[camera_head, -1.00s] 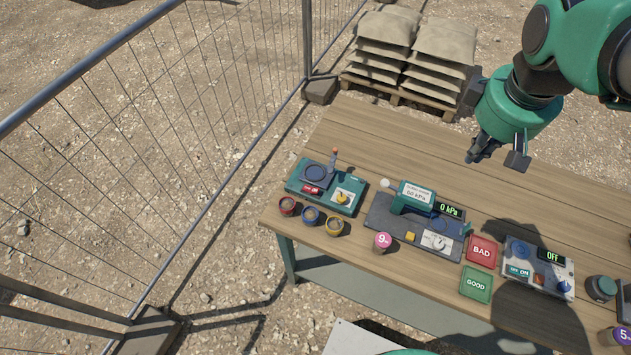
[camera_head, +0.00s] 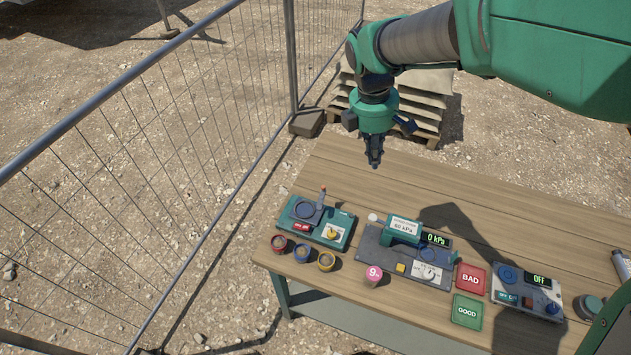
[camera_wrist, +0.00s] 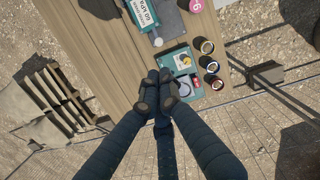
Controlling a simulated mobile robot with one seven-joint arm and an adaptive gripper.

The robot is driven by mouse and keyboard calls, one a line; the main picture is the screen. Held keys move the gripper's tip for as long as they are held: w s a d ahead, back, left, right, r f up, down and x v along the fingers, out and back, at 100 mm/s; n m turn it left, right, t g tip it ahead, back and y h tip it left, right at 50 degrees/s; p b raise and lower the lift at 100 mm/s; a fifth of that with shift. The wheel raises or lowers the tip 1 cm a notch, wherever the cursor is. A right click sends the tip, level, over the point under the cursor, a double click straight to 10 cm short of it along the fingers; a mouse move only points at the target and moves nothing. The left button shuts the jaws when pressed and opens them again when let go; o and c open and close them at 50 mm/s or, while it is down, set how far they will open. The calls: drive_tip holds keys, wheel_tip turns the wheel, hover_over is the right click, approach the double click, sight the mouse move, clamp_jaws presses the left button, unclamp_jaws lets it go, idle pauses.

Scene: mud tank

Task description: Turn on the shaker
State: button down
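A grey device (camera_head: 510,297) with a round blue pad, a blue knob and a display reading OFF stands at the right. No label readable here names either as the shaker. My gripper (camera_head: 374,163) points down above the table's back edge, behind and above the teal device. Its fingers (camera_wrist: 158,92) are together and empty.
A teal-and-grey gauge reading 0 kPa (camera_head: 405,228) stands mid-table. BAD (camera_head: 471,278) and GOOD (camera_head: 467,310) pads lie right. A wire fence (camera_head: 150,150) stands left. The table's back is clear.

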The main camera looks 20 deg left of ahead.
sight(305, 227)
drive_tip(key=s+a+f+n+h+p, duration=0.1)
drive_tip(key=s+a+f+n+p, duration=0.1)
drive_tip(key=a+f+n, duration=0.5)
drive_tip(key=s+a+f+n+h+p, duration=0.2)
drive_tip(key=a+f+n, duration=0.5)
drive_tip(key=a+f, duration=0.7)
drive_tip(key=s+a+p, duration=0.1)
drive_tip(key=a, duration=0.3)
drive_tip(key=shift+f+g, duration=0.2)
drive_tip(key=shift+g, duration=0.1)
drive_tip(key=shift+d+f, duration=0.15)
drive_tip(key=x, duration=0.6)
drive_tip(key=p+x, duration=0.1)
drive_tip(key=x, duration=0.6)
drive_tip(key=shift+d+f, duration=0.2)
drive_tip(key=shift+d, duration=0.15)
